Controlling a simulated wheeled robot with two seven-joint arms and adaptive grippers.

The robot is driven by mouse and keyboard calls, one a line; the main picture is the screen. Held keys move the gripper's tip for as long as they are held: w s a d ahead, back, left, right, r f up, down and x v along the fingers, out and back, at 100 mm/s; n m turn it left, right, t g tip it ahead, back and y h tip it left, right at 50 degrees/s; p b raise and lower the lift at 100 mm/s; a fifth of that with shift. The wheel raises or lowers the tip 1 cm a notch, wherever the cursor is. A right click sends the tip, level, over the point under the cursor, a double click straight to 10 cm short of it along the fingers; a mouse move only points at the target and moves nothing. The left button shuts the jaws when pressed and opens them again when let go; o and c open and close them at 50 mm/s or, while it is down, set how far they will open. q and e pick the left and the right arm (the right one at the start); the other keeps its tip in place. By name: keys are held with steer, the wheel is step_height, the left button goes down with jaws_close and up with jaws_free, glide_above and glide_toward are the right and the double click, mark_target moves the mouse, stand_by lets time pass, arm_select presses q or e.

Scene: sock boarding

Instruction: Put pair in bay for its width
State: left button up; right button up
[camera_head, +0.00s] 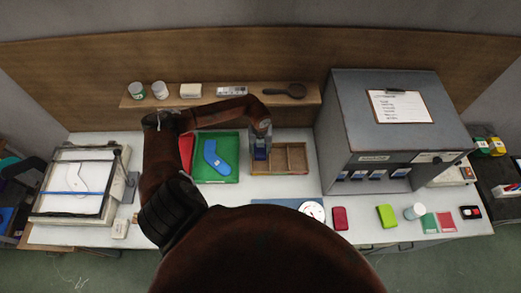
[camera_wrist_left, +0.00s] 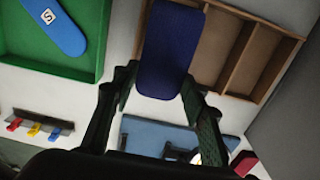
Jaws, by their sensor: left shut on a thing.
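A dark blue folded pair (camera_wrist_left: 168,52) is held between the two fingers of my left gripper (camera_wrist_left: 160,82). In the head view the left gripper (camera_head: 261,138) is at the left part of a wooden divided tray (camera_head: 290,174), and the blue pair (camera_head: 260,154) shows below the fingers. In the wrist view the tray (camera_wrist_left: 285,32) has dividers and open bays, and the pair overlaps its left side. I cannot tell whether the pair touches the tray. The bays to the right look empty. My right gripper is not in view.
A green tray (camera_head: 230,178) with a blue sock board (camera_head: 215,157) lies left of the wooden tray. A grey cabinet (camera_head: 345,115) stands close on the right. A shelf (camera_head: 210,100) with small items runs behind. Red (camera_head: 340,219) and lime (camera_head: 387,216) items lie at the front right.

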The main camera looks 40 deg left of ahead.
arm_select(q)
steer(key=shift+f+b, duration=2.15)
steer(key=shift+f, duration=1.05)
steer(key=o, duration=1)
steer(key=shift+c, duration=0.2)
steer(key=shift+o, duration=1.4)
step_height(320, 180, up, 12)
steer(key=shift+r, duration=0.1)
